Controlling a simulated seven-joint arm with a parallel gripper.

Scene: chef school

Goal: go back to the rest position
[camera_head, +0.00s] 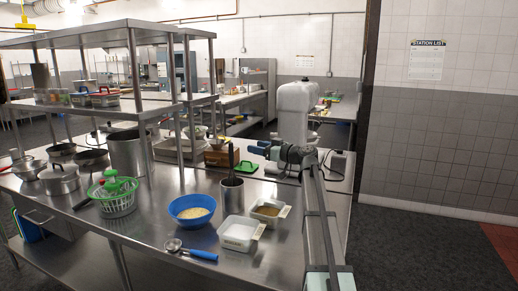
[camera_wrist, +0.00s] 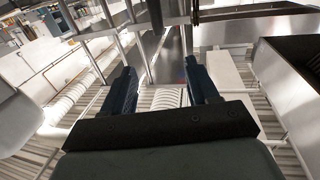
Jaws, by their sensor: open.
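My gripper (camera_head: 256,147) is raised above the right part of the steel counter (camera_head: 285,240), at the end of my arm, and points left in the head view. In the wrist view my gripper (camera_wrist: 161,90) has its two dark fingers wide apart, with nothing between them. The fingers point toward shelf posts and the steel surfaces beyond. No object is held, and no contact with the counter or shelf shows.
On the counter stand a blue bowl (camera_head: 190,210) of pale food, a blue-handled ladle (camera_head: 190,251), white tubs (camera_head: 238,233), a dark-handled utensil in a steel pot (camera_head: 232,193) and a green basket (camera_head: 115,200). A steel shelf (camera_head: 110,35) rises at left.

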